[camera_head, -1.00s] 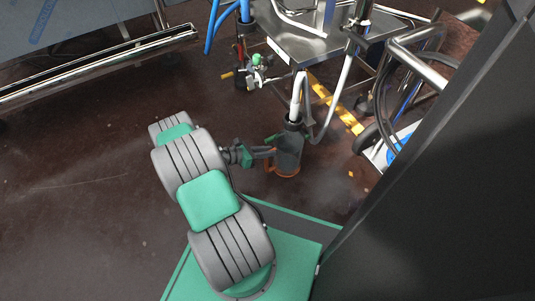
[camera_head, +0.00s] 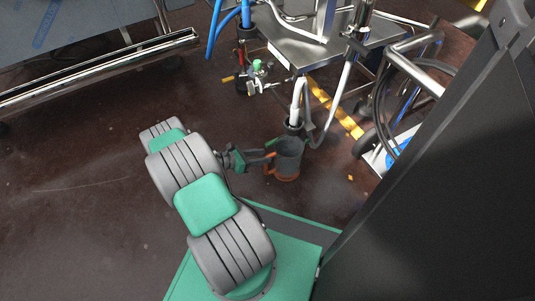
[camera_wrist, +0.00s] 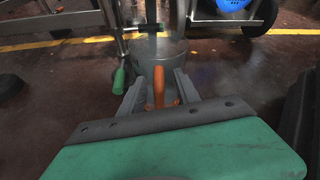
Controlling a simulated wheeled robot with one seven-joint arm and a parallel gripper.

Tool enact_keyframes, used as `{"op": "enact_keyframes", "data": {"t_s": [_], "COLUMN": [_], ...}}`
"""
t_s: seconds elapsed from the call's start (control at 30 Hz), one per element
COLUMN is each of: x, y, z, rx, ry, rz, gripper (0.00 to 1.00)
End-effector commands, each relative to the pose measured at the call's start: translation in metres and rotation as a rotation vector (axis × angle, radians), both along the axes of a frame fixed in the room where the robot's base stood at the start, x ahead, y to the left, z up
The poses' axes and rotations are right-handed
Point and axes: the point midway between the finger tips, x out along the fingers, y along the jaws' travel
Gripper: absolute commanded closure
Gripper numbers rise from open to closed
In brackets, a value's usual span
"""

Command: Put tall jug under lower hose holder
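The tall jug (camera_head: 287,162) is a grey upright vessel with an orange handle and orange around its base. It stands low, near the floor, in front of the steel table. In the wrist view the jug (camera_wrist: 160,52) is straight ahead, its orange handle (camera_wrist: 158,88) towards me. My gripper (camera_head: 268,156) reaches it from the left. Its fingers (camera_wrist: 158,84) are spread on both sides of the handle, with gaps visible. A hose end with a dark holder (camera_head: 293,124) hangs just above and behind the jug's rim. Whether it enters the jug is unclear.
The steel table (camera_head: 325,48) with hoses stands behind. A green-handled part (camera_wrist: 118,82) is just left of my gripper. A wheeled cart frame (camera_head: 415,75) is at the right. A steel rail (camera_head: 110,62) runs at the left. Floor left of the arm is clear.

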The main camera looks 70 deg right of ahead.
Motion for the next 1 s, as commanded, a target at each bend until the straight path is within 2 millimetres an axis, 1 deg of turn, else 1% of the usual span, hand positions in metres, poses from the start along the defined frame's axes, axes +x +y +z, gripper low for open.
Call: {"op": "enact_keyframes", "data": {"t_s": [0.03, 0.2, 0.3, 0.4, 0.53, 0.57, 0.63, 0.67, 0.7, 0.77, 0.8, 0.87, 0.9, 0.97, 1.0], "x": [0.011, 0.04, 0.052, 0.059, 0.064, 0.069, 0.091, 0.105, 0.127, 0.161, 0.182, 0.209, 0.223, 0.239, 0.245], "y": [0.008, 0.037, 0.049, 0.056, 0.058, 0.059, 0.061, 0.064, 0.071, 0.087, 0.102, 0.129, 0.15, 0.183, 0.207], "z": [0.012, 0.027, 0.032, 0.035, 0.037, 0.039, 0.051, 0.059, 0.073, 0.099, 0.118, 0.148, 0.169, 0.2, 0.221], "rx": [-0.001, 0.0, 0.0, 0.0, -0.003, -0.005, -0.016, -0.02, -0.026, -0.026, -0.019, -0.001, 0.017, 0.052, 0.079], "ry": [0.0, 0.0, 0.001, 0.0, -0.014, -0.032, -0.119, -0.176, -0.267, -0.424, -0.53, -0.683, -0.776, -0.906, -0.982], "rz": [0.007, 0.005, 0.004, 0.001, -0.001, -0.004, -0.017, -0.028, -0.046, -0.087, -0.121, -0.179, -0.221, -0.289, -0.339], "gripper": [0.61, 0.61, 0.61, 0.61, 0.61, 0.61, 0.61, 0.61, 0.61, 0.61, 0.61, 0.61, 0.61, 0.61, 0.61]}}
